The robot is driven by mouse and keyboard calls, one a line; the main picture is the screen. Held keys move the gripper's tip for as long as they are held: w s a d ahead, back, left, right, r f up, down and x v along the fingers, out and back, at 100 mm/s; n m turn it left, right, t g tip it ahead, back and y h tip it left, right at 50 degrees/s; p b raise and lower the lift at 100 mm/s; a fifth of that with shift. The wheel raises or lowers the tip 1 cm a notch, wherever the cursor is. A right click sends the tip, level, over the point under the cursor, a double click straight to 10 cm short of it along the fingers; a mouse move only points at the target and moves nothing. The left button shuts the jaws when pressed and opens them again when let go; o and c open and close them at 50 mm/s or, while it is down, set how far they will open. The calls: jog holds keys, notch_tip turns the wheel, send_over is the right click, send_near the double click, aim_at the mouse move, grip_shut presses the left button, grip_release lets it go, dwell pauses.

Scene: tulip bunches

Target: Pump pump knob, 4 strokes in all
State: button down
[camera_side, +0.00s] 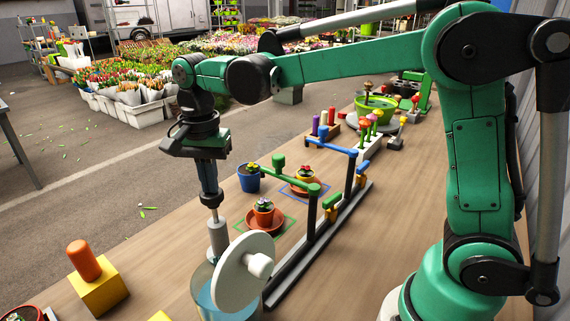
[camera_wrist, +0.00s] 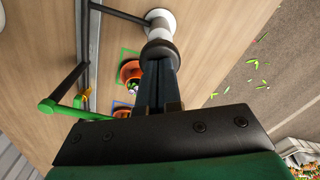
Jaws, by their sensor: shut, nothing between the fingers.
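My gripper (camera_side: 209,188) points straight down with its fingers together and nothing between them. Its tips are at a dark round knob (camera_side: 211,201), the pump knob, on a thin light stem above a grey cylinder (camera_side: 218,238). The tips look to be touching the knob's top or very close to it. The cylinder rises from a clear jar with bluish liquid (camera_side: 205,297). In the wrist view, my gripper (camera_wrist: 158,72) ends over the dark knob (camera_wrist: 158,50), with a pale cylinder (camera_wrist: 162,22) beyond it. The fingers partly hide the knob.
A white disc with a handle (camera_side: 240,272) stands in front of the jar. A rail with posts and a green arm (camera_side: 290,180) lies to the right. Potted flowers (camera_side: 264,213) and a blue pot (camera_side: 248,180) stand behind. A yellow block with an orange peg (camera_side: 96,290) is at left.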

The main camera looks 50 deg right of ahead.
jog(key=shift+f, duration=1.25)
jog(key=shift+r, duration=3.15)
